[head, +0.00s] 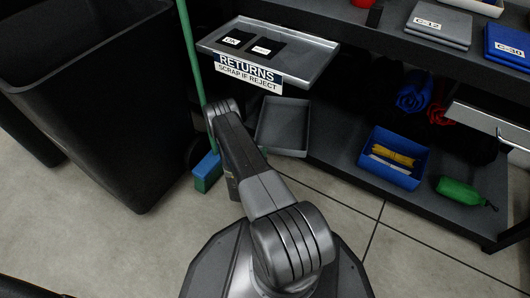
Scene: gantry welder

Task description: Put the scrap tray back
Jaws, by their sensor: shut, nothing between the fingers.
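A shallow grey empty tray (283,125) lies at the left end of the lower shelf, beneath the returns tray; it bears no label that I can see. The metal returns tray (312,58) sits above it, labelled "RETURNS SCRAP IF REJECT", with two dark labelled pieces in it. The pictures do not show for certain which one is the scrap tray. My arm reaches forward from the bottom and bends just left of the grey tray. My gripper does not show; it is hidden behind or below my arm.
A large black bin (90,110) stands at left. A green-handled broom with a blue head (207,172) stands between bin and shelf. The lower shelf (335,150) also holds a blue bin (393,158) with yellow items and a green bottle-like object (464,191). The floor in front is clear.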

